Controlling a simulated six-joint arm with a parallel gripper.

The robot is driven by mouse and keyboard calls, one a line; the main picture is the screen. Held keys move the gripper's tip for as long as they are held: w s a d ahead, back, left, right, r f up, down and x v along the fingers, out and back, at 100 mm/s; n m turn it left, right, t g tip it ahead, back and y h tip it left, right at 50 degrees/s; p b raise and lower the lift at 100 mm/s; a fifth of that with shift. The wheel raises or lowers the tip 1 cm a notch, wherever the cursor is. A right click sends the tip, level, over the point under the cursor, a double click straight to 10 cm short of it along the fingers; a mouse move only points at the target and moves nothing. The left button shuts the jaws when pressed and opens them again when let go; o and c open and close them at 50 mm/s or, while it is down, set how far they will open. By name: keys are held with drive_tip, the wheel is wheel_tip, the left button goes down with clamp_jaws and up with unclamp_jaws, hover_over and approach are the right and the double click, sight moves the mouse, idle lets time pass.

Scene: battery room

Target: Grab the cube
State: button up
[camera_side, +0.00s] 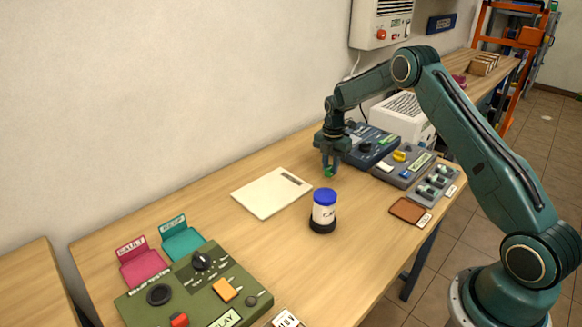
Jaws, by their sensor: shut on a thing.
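My gripper (329,168) points down over the bench, behind the jar and in front of the dark blue device. It is shut on a small green cube (328,172), which shows between the fingertips. The fingers hide part of the cube. I cannot tell whether the cube touches the bench or is just above it.
A white jar (324,212) with a blue lid stands in front of my gripper. A white plate (271,193) lies to its left. A dark blue device (372,140), a grey panel (404,163) and a brown pad (407,210) are to the right. A green control box (190,289) is front left.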

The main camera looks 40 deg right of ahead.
sight(330, 168)
wheel_tip(330, 168, up, 18)
drive_tip(key=shift+r, duration=0.25)
idle(0.3)
idle(0.4)
